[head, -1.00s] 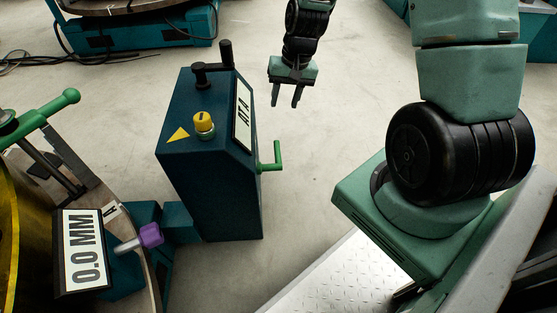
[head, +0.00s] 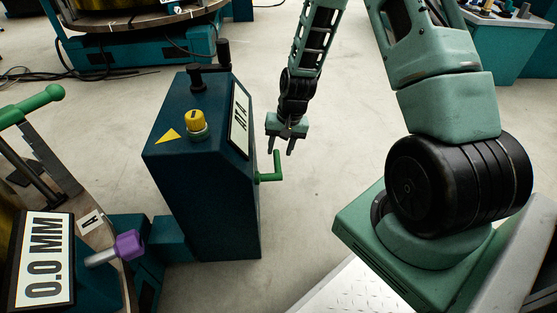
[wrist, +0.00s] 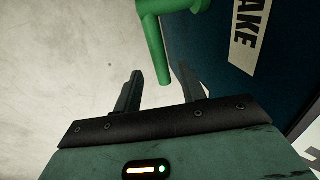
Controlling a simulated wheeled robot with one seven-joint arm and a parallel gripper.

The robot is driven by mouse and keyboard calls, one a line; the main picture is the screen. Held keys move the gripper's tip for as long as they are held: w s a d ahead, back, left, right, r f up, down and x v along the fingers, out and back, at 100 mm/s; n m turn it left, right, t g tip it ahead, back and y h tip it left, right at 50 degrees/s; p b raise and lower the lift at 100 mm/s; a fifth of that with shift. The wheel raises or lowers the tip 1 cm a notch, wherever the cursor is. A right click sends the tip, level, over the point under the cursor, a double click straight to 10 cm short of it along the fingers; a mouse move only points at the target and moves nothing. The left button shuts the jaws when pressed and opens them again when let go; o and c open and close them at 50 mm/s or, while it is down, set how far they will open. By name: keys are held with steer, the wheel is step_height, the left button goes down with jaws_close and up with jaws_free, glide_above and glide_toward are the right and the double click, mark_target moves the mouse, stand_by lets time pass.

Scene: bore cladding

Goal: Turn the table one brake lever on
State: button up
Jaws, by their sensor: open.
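The green brake lever (head: 276,166) sticks out from the right side of the dark blue pedestal (head: 205,200), with one arm pointing up. In the wrist view the lever (wrist: 157,45) is ahead of the fingers, its free end near the right finger, beside a partly seen label (wrist: 247,30) reading "AKE". My gripper (head: 281,151) is open and empty, pointing down just above the lever. It also shows in the wrist view (wrist: 160,85), with its two fingers apart. I cannot tell whether a finger touches the lever.
The pedestal top carries a yellow knob (head: 195,122) and a black crank handle (head: 210,75). At left a round table holds a "0.0 MM" display (head: 43,260), a purple-knobbed handle (head: 129,244) and a green-handled lever (head: 35,105). Floor right of the pedestal is clear.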

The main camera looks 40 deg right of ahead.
mark_target(278, 157)
steer(key=shift+w+a+f+b, duration=0.15)
steer(key=shift+f+b, duration=0.1)
steer(key=shift+f, duration=0.5)
steer(key=shift+a+f+b, duration=0.1)
steer(key=shift+f+b, duration=0.1)
steer(key=shift+f, duration=0.55)
jaws_close()
